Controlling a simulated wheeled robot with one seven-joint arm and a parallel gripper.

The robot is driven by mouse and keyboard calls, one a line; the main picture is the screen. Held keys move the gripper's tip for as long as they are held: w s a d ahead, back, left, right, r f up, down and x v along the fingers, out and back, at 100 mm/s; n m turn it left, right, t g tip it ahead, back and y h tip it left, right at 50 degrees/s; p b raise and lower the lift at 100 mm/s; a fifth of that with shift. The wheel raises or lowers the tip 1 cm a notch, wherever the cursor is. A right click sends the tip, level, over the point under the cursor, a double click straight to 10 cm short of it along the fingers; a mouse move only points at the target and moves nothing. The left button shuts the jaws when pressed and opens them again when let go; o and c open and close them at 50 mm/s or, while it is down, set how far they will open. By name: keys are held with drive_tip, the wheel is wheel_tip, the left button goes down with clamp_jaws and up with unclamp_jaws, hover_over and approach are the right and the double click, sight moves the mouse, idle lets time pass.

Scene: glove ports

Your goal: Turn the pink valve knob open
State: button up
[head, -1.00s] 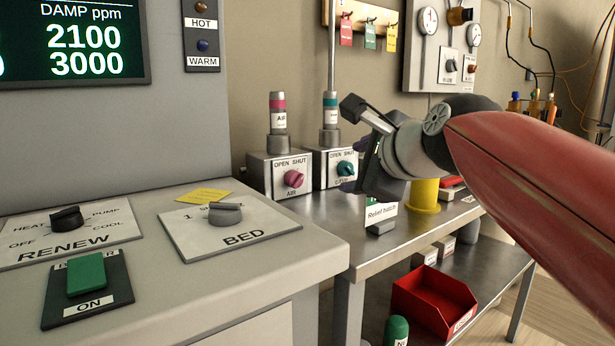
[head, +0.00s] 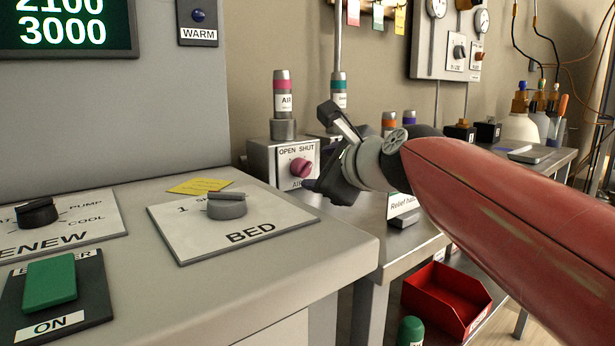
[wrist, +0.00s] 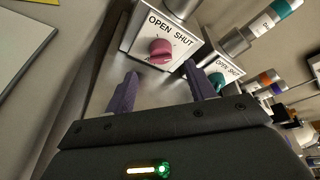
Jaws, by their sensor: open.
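The pink valve knob (head: 301,168) sits on the front of a grey valve box (head: 262,165) labelled OPEN SHUT and AIR, at the back of the bench. In the wrist view the pink knob (wrist: 160,50) is ahead, beyond and between my fingertips. My gripper (wrist: 160,82) is open and empty, with two purple fingers apart, and does not touch the knob. In the head view my gripper (head: 322,150) is just right of the knob, and its fingers are partly hidden.
A second valve box with a teal knob (wrist: 222,78) stands right beside the first. The grey console with the BED dial (head: 227,206) fills the left foreground. A relief hatch sign (head: 402,205) and a red bin (head: 445,298) are to the right and below.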

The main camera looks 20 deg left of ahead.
sight(304, 168)
drive_tip(key=p+x, duration=0.1)
drive_tip(key=x, duration=0.5)
drive_tip(key=shift+a+r, duration=0.1)
drive_tip(key=shift+c, duration=0.4)
drive_tip(key=c, duration=0.9)
drive_tip(key=shift+o, duration=0.2)
drive_tip(key=shift+n+t, duration=0.6)
drive_tip(key=shift+n, duration=0.6)
drive_tip(key=o, duration=0.9)
drive_tip(key=shift+o, duration=0.2)
drive_tip(key=shift+b+v, duration=1.05)
drive_tip(key=shift+v, duration=2.9)
